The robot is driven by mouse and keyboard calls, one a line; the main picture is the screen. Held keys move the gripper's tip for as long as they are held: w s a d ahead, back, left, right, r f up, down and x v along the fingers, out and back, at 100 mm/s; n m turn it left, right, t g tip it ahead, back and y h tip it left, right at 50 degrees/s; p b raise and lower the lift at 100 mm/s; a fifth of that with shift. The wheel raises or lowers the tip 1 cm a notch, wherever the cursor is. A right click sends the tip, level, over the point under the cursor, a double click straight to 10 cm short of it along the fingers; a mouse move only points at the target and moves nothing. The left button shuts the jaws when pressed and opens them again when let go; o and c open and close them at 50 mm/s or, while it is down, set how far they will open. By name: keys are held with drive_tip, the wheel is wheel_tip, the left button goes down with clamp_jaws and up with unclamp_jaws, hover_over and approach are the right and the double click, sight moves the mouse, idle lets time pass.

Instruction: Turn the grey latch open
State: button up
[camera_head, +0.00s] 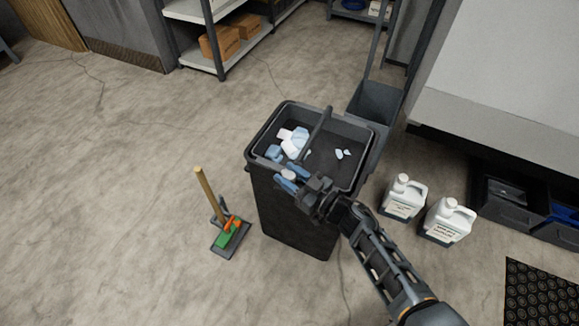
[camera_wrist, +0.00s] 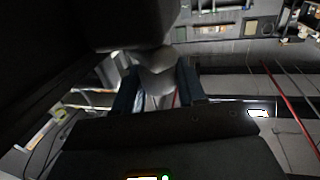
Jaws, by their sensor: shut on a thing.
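The dark grey bin (camera_head: 312,222) stands upright on the floor, with its open top toward the camera in the head view. My gripper (camera_head: 287,177), with blue fingers, is at the bin's front rim. A light grey rounded piece (camera_head: 289,174), which looks like the grey latch, shows between the fingers. In the wrist view the grey piece (camera_wrist: 156,80) sits between the two dark blue fingers, and my gripper (camera_wrist: 157,92) is shut on it. How the latch is mounted and how far it is turned cannot be told.
White and light blue scraps (camera_head: 292,143) lie in the bin, and a dark bar crosses its top. A dustpan and brush (camera_head: 230,234) stand at left. Two white jugs (camera_head: 404,198) (camera_head: 449,221) are at right. Shelves (camera_head: 236,50) stand behind.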

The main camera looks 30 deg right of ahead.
sight(289, 175)
drive_tip(key=n+g+y, duration=0.1)
drive_tip(key=n+y, duration=0.1)
drive_tip(key=y, duration=0.1)
drive_tip(key=shift+w+d+g, duration=0.1)
drive_tip(key=shift+g, duration=0.2)
drive_tip(key=shift+n+g+y+b, duration=0.65)
drive_tip(key=shift+n+g+y, duration=0.8)
drive_tip(key=shift+y, duration=0.25)
drive_tip(key=o, duration=0.9)
drive_tip(key=shift+o, duration=0.2)
wheel_tip(289, 175, up, 5)
drive_tip(key=shift+f+p, duration=0.1)
drive_tip(key=shift+p, duration=0.8)
drive_tip(key=s+d+r, duration=0.6)
drive_tip(key=d, duration=0.3)
drive_tip(key=shift+d+p, duration=0.4)
